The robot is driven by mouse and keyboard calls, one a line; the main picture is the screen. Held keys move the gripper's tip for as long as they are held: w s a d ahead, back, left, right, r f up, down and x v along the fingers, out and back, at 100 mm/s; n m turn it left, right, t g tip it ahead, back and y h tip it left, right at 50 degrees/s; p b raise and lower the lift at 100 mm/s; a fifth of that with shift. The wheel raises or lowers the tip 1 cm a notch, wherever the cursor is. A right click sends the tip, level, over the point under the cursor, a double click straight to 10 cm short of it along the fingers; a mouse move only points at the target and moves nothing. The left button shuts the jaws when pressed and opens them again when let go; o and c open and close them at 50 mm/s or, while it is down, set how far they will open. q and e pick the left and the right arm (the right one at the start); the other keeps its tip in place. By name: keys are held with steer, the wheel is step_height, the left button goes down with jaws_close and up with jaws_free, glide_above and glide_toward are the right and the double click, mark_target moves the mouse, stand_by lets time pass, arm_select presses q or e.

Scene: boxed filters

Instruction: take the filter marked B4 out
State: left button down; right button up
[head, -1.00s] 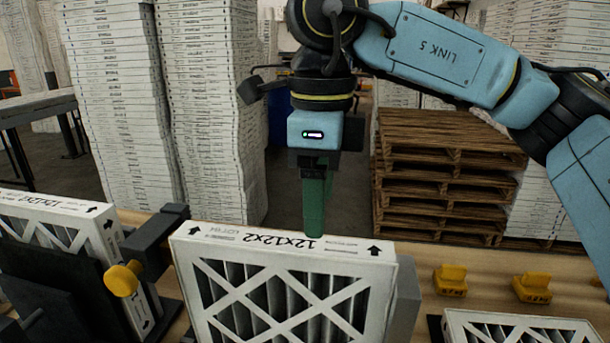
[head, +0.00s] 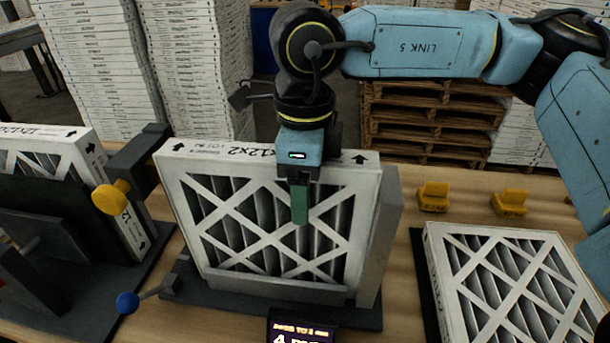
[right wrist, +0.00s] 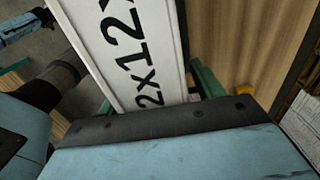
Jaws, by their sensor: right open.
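A white-framed pleated filter (head: 270,220) stands upright in a grey holder (head: 388,235) at the middle of the bench, marked 12x12x2 along its top edge. The small print beside that mark is too small to read surely. My right gripper (head: 300,200) is over the filter's top edge, with a green finger hanging in front of its face. In the right wrist view the open green fingers (right wrist: 203,85) lie on either side of the filter's top edge (right wrist: 128,55). Contact cannot be told. My left gripper is out of view.
Another filter (head: 118,190) stands at the left in a dark clamp with a yellow knob (head: 110,198). A third filter (head: 505,275) lies at the right. Yellow blocks (head: 433,197) sit behind it. A display (head: 302,328) and blue knob (head: 127,302) are at the front.

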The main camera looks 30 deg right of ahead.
steer(key=c, duration=1.1)
steer(key=shift+c, duration=0.2)
steer(key=shift+w+a+r, duration=0.1)
steer(key=shift+w+a, duration=0.05)
steer(key=shift+a, duration=0.1)
steer(key=shift+b, duration=0.55)
steer(key=o, duration=0.7)
steer(key=shift+o, duration=0.2)
steer(key=shift+r+p, duration=1.9)
steer(key=shift+r, duration=1.55)
